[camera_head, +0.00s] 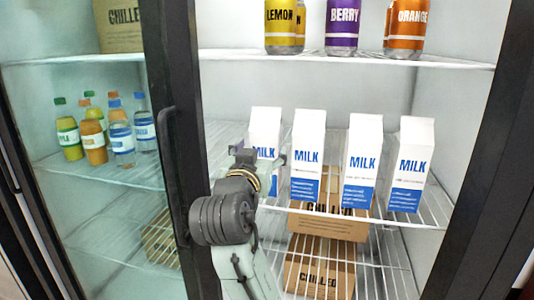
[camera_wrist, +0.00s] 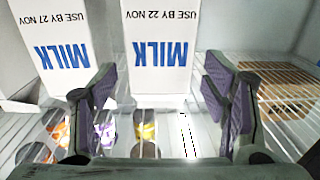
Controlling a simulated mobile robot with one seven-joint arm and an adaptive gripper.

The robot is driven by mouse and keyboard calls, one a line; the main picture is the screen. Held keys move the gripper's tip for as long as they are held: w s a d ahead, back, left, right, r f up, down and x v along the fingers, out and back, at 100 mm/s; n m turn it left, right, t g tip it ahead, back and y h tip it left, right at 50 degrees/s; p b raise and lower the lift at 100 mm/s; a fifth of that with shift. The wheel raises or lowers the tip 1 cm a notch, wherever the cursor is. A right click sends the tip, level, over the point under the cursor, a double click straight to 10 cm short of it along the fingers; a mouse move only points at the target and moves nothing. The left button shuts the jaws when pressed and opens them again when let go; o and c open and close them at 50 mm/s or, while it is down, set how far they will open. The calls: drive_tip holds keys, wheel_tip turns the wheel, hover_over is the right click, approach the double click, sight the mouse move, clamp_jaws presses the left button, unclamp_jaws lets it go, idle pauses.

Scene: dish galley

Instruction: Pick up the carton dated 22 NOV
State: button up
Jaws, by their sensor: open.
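White and blue milk cartons stand upright in a row on the middle fridge shelf. In the wrist view, which is upside down, the carton marked USE BY 22 NOV (camera_wrist: 160,50) is in the centre; this matches the leftmost carton (camera_head: 266,125) in the head view. My gripper (camera_head: 258,158) is in front of that carton and hides its lower part. In the wrist view my gripper (camera_wrist: 159,78) is open, with a finger on either side of the carton's line and nothing held. Whether the fingers overlap the carton in depth is unclear.
The carton marked USE BY 27 NOV (camera_wrist: 62,55) is beside it; two more cartons (camera_head: 362,160) (camera_head: 410,165) stand to the right. A dark door frame (camera_head: 172,130) stands left of my arm.

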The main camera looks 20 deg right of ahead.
drive_tip(key=p+x, duration=0.2)
drive_tip(key=x, duration=0.4)
drive_tip(key=shift+w+d+f, duration=0.15)
drive_tip(key=shift+w+d, duration=0.05)
drive_tip(key=shift+w, duration=0.1)
drive_tip(key=c, duration=1.6)
clamp_jaws()
